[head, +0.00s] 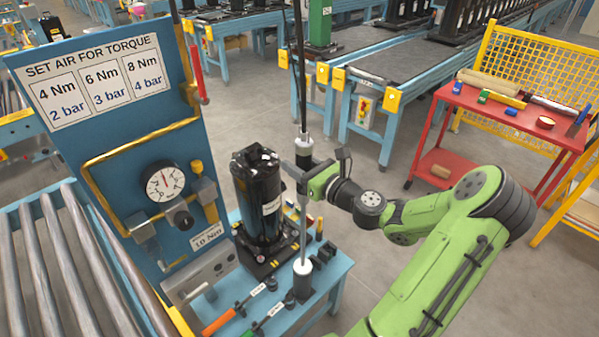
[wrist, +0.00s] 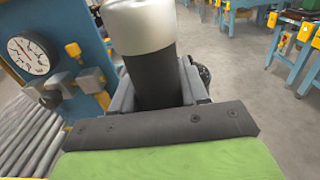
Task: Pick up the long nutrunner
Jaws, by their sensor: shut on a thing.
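The long nutrunner (head: 304,146) stands upright, with a pale collar above a black body and a thin grey shaft running down. A dark hose rises from its top. Its lower end shows a pale and black piece at the blue bench; whether it rests there I cannot tell. My gripper (head: 298,171) comes from the right and is shut on the nutrunner. In the wrist view, the nutrunner (wrist: 151,80) is a black cylinder with a silver top between the jaws of my gripper (wrist: 158,92).
A black compressor (head: 257,195) stands just left of the nutrunner. The blue bench (head: 335,262) carries an orange-handled tool (head: 219,322), a green-handled tool and black sockets. A blue panel with a gauge (head: 165,183) and a roller conveyor are left. A red cart (head: 500,118) is right; open floor lies between.

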